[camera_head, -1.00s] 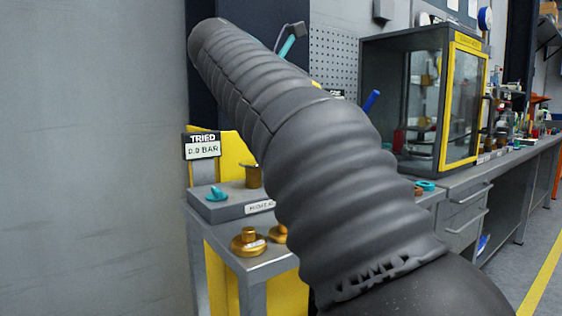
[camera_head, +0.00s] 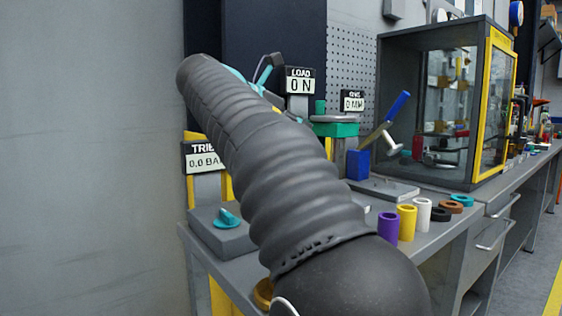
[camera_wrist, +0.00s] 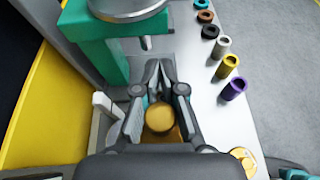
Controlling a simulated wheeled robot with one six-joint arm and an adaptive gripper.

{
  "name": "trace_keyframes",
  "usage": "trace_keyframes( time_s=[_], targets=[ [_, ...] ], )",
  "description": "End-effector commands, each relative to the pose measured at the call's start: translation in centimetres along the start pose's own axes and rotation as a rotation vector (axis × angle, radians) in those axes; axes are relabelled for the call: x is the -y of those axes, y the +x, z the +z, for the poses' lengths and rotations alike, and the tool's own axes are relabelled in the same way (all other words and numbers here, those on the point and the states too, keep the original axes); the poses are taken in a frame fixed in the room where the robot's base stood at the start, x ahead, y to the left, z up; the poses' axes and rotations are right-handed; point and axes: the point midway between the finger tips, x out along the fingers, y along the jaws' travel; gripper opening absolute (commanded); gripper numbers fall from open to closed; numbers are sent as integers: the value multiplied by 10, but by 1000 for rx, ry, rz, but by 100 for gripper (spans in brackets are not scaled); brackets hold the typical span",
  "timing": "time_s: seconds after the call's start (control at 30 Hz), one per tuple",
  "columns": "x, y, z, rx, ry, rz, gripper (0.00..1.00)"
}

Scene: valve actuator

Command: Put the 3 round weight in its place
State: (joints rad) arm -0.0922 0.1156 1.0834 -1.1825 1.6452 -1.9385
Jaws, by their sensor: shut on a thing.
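My gripper (camera_wrist: 159,85) shows in the wrist view, its two fingers closed in around a brass round weight (camera_wrist: 160,118) with a raised round knob. The weight's wider base shows just below the knob. A second brass weight (camera_wrist: 243,160) lies at the lower right of the wrist view, apart from the gripper. In the head view, part of a brass weight (camera_head: 263,293) shows beside my arm at the bench's front. My dark ribbed arm hides the gripper and the held weight there. A green stand (camera_wrist: 95,45) with a round metal plate (camera_wrist: 128,8) is at the upper left.
Purple (camera_head: 388,226), yellow (camera_head: 407,222) and white (camera_head: 422,217) sleeves stand along the bench edge, with several rings behind. A grey box with a teal knob (camera_head: 227,218) sits left. A glass cabinet (camera_head: 440,110) stands at the right.

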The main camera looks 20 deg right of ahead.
Motion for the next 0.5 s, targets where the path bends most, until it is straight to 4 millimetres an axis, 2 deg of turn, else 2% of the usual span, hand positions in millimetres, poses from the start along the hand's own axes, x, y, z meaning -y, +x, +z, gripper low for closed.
trace_keyframes(
  time_s=[0.03,0.2,0.33,0.5],
  targets=[
    [-12,1,-8,1,-4,2,0],
    [-40,4,-24,1,-2,3,0],
    [-51,6,-30,1,-1,2,0],
    [-54,11,-42,1,0,0,0]
  ],
)
